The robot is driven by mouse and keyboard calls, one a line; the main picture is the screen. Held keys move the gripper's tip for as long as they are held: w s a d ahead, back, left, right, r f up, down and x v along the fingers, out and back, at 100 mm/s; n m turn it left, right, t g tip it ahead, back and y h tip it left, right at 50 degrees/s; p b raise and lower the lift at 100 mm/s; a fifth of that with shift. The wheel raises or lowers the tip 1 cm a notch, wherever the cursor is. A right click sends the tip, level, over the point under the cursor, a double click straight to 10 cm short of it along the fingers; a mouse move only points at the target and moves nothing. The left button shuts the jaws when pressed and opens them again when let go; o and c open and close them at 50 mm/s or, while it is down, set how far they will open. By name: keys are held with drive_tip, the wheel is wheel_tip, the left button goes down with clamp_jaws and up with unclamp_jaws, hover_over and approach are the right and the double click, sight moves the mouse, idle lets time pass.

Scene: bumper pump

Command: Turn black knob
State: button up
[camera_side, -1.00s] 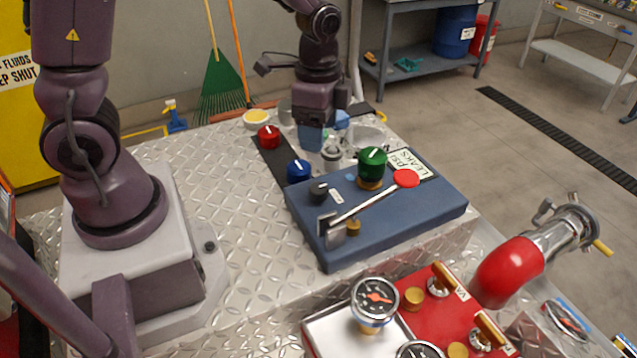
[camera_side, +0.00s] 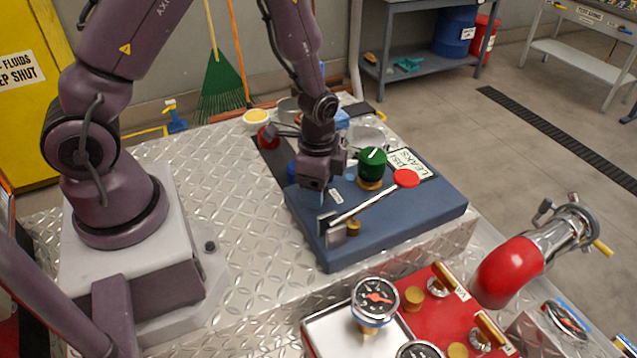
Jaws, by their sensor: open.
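The blue panel box (camera_side: 420,212) lies on the metal-topped bench. In the earlier view, a small black knob shows on its left part. That spot is now hidden behind my gripper (camera_side: 313,198). My gripper points down over the panel's left end, and its jaws are open. I cannot tell whether the fingers are around the knob or above it.
A green knob (camera_side: 372,163) and a lever with a red round end (camera_side: 406,178) are on the panel, right of my gripper. A blue knob (camera_side: 292,169) is partly hidden, and a red knob (camera_side: 265,138) stands behind. A pressure gauge (camera_side: 375,300) is in front.

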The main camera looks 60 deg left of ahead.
drive_tip(key=c, duration=0.9)
drive_tip(key=shift+n, duration=0.3)
drive_tip(key=n, duration=1.1)
drive_tip(key=shift+n, duration=2)
